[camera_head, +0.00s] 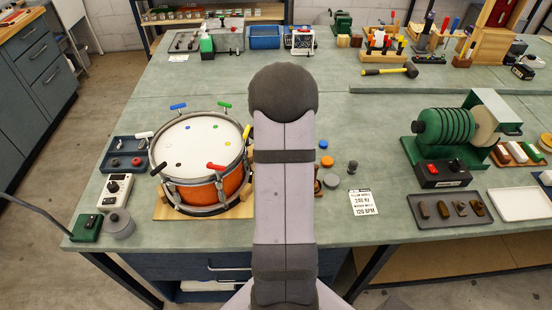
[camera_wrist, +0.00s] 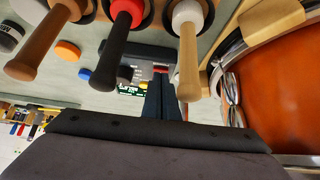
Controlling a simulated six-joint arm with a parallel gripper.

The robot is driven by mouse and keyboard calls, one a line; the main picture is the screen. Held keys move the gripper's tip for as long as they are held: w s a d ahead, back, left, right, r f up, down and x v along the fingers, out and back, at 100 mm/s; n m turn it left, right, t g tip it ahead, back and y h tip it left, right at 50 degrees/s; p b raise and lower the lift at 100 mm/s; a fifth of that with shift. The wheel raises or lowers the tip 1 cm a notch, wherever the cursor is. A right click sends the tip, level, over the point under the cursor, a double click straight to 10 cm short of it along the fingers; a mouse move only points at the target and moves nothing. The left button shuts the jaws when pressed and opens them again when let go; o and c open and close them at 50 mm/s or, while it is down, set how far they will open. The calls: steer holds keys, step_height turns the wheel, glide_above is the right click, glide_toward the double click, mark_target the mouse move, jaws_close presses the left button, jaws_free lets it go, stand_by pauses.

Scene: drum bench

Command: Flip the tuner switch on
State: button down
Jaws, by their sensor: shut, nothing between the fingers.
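My gripper (camera_wrist: 165,88) shows in the wrist view as two dark fingers held together, empty; in the head view it is hidden behind my arm. Just past the fingertips is a dark grey box (camera_wrist: 128,55) with a green lettered panel (camera_wrist: 133,89) and a small red part. I cannot tell whether it is the tuner or if the fingers touch it. In the head view a white box (camera_head: 115,190) with a black knob and a small dark display stands left of the drum. Its switch position is too small to read.
The orange drum (camera_head: 218,189) stands left of my arm and at the right edge of the wrist view. Several mallets, one with a red head (camera_wrist: 129,10), crowd the top of the wrist view. A printed card (camera_head: 363,203) lies right of my arm, with free bench beyond it.

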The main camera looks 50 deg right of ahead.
steer(key=shift+r+p, duration=0.3)
steer(key=shift+r, duration=0.2)
steer(key=shift+r, duration=0.1)
steer(key=p+v, duration=0.1)
steer(key=v, duration=1.2)
steer(key=shift+p, duration=0.35)
steer(key=shift+s+a, duration=0.1)
